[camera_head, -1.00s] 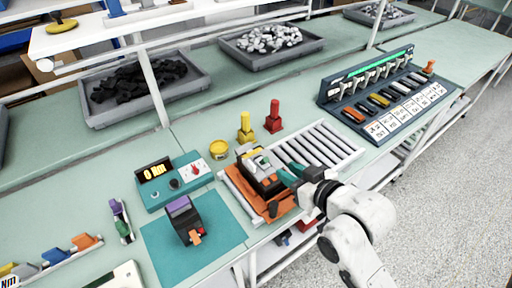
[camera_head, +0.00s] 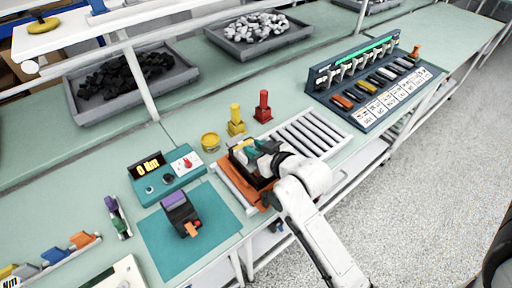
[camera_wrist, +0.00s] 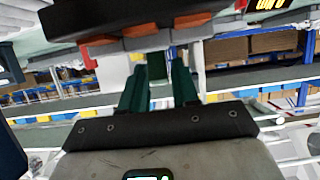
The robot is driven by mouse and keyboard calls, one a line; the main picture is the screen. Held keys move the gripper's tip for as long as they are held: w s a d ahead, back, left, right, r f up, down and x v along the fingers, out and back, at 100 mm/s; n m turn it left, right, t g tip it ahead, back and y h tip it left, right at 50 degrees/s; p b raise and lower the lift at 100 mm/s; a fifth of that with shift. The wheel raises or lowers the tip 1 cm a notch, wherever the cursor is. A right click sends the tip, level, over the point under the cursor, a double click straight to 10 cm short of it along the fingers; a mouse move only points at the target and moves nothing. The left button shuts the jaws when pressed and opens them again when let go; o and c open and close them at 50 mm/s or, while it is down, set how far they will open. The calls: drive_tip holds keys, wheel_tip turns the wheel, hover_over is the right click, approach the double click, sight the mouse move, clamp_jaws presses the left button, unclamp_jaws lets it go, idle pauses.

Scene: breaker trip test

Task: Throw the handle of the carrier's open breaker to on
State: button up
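The orange carrier (camera_head: 229,180) sits on the roller track with a dark breaker on it. My arm now covers much of the breaker in the head view. In the wrist view a dark body with orange and grey parts (camera_wrist: 172,28) fills the top, close past the fingertips. My gripper (camera_wrist: 160,75) has two green fingers with a gap between them. In the head view my gripper (camera_head: 252,148) is over the carrier. The handle is hidden in the head view, and I cannot tell whether a finger touches it.
A teal tester box (camera_head: 165,178) with a lit display stands left of the carrier. A dark and purple device (camera_head: 181,214) stands on a teal mat (camera_head: 157,240). A yellow post (camera_head: 236,121) and a red post (camera_head: 263,108) stand behind. A breaker rack (camera_head: 318,85) is at right.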

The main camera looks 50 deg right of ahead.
clamp_jaws()
